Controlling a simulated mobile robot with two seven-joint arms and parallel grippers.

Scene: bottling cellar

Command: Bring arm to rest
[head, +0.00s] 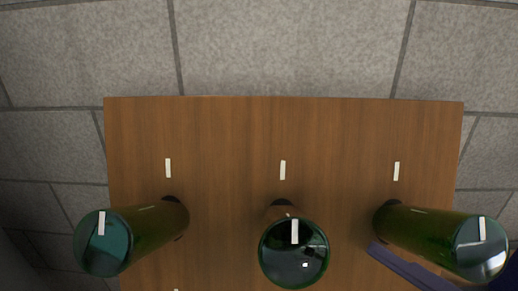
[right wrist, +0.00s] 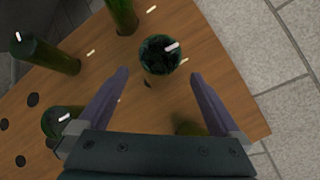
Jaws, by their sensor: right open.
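My right gripper (right wrist: 158,80) is open in the right wrist view, its two purple fingers spread apart with nothing held between them. A green bottle (right wrist: 160,54) stands just beyond and between the fingertips; I cannot tell how far below them it is. In the head view a purple finger (head: 405,268) of it shows at the lower right, beside the right green bottle (head: 425,232) and partly in front of it. My left gripper is not in view.
A wooden board (head: 225,140) bears a left green bottle (head: 140,235) and a middle one (head: 293,255). The right wrist view shows several bottles, including one at left (right wrist: 50,56), and dark round holes (right wrist: 33,99). The board's far part, with white marks (head: 283,170), is clear.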

